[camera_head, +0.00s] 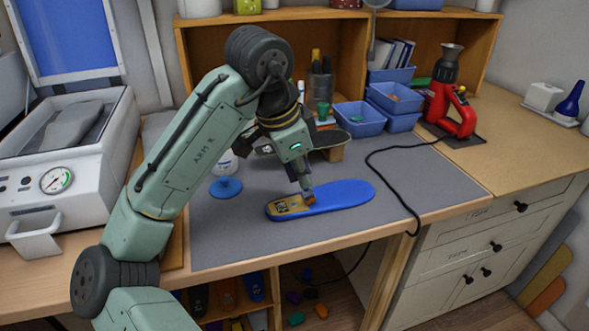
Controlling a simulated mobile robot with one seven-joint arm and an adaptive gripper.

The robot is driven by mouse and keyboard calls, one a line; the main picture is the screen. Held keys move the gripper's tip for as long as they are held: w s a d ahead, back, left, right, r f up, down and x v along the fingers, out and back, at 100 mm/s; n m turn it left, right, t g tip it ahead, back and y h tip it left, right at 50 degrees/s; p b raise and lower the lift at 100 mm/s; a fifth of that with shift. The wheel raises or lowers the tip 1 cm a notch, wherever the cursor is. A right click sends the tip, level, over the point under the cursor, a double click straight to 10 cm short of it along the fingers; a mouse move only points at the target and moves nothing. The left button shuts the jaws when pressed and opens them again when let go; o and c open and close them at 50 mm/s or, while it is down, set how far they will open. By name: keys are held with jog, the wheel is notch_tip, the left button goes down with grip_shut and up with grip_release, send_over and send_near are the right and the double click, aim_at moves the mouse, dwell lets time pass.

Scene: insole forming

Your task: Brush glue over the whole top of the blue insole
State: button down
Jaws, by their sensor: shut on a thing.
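The blue insole (345,194) lies flat on a grey mat (225,235) on the workbench, its long side running left to right. Its left end has a yellowish-tan patch with dark marks; whether this is glue or a printed area is not clear. The middle and right end look plain blue. My gripper (301,175) points down over the insole, left of its middle. It is shut on a small brush (309,197), whose brown tip is at or just above the insole's top, beside the patch. The gripper hides most of the handle.
A blue round object (226,187) lies left of the insole, near a white container (226,161) partly behind my arm. Blue bins (360,119) and a red tool (450,100) stand at the back. A black cord (395,185) crosses the mat's right side. The front mat is clear.

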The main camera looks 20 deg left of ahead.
jog(key=w, duration=0.2)
jog(key=w+d+p, duration=0.1)
jog(key=w, duration=0.1)
dwell(0.3)
jog(key=shift+d, duration=0.15)
jog(key=shift+d+f+p, duration=0.15)
jog(key=shift+d+p, duration=0.5)
jog(key=shift+d, duration=1.2)
jog(key=shift+w+d+f+p, duration=0.1)
jog(key=shift+w+d+p, duration=0.1)
jog(key=shift+w+d, duration=0.5)
jog(key=shift+w+d+f+p, duration=0.15)
jog(key=shift+w+d, duration=0.4)
jog(key=shift+d, duration=0.4)
jog(key=shift+w+d+r+p, duration=0.1)
jog(key=shift+w+d+p, duration=0.1)
jog(key=shift+w+d, duration=0.5)
jog(key=shift+s+d, duration=0.1)
notch_tip(320, 180, up, 8)
